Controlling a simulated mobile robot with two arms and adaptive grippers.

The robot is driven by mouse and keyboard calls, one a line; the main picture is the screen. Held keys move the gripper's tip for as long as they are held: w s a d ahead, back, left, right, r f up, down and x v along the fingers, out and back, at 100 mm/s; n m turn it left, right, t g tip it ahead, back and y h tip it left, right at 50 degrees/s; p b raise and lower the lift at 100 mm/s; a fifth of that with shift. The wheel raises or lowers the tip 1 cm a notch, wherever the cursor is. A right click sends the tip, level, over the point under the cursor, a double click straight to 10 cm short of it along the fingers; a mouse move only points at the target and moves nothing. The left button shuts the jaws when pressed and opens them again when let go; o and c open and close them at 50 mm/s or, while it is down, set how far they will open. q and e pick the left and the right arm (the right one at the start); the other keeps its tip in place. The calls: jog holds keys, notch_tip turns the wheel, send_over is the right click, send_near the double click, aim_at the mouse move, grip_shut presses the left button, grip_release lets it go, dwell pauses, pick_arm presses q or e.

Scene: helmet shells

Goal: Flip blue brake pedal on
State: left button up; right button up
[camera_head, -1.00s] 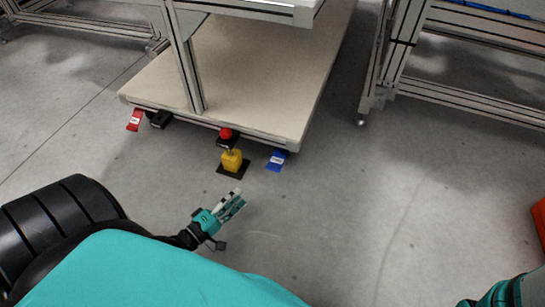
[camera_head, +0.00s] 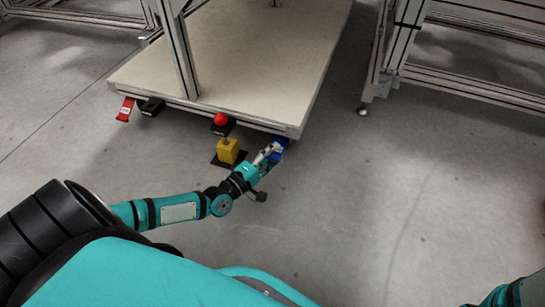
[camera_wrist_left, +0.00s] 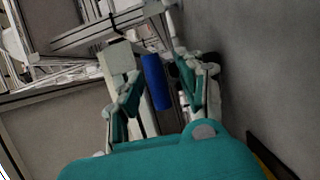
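The blue brake pedal (camera_head: 281,144) is at the front right corner of the cart's low platform, near the floor. My left gripper (camera_head: 271,152) is right at it and hides part of it in the head view. In the left wrist view the blue pedal (camera_wrist_left: 156,82) lies between the two spread fingers of my left gripper (camera_wrist_left: 160,88), with gaps on both sides. I cannot tell whether the gripper touches the pedal, or the pedal's exact tilt. My right gripper is not in view.
The cart's beige platform (camera_head: 235,75) has a metal post (camera_head: 179,50). A red pedal (camera_head: 125,109) is at its left corner. A yellow block (camera_head: 228,151) on a black base stands beside my left gripper, near a red knob (camera_head: 220,119). The floor to the right is clear.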

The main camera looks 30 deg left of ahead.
pick_arm(q)
grip_shut()
dwell(0.3)
dwell(0.3)
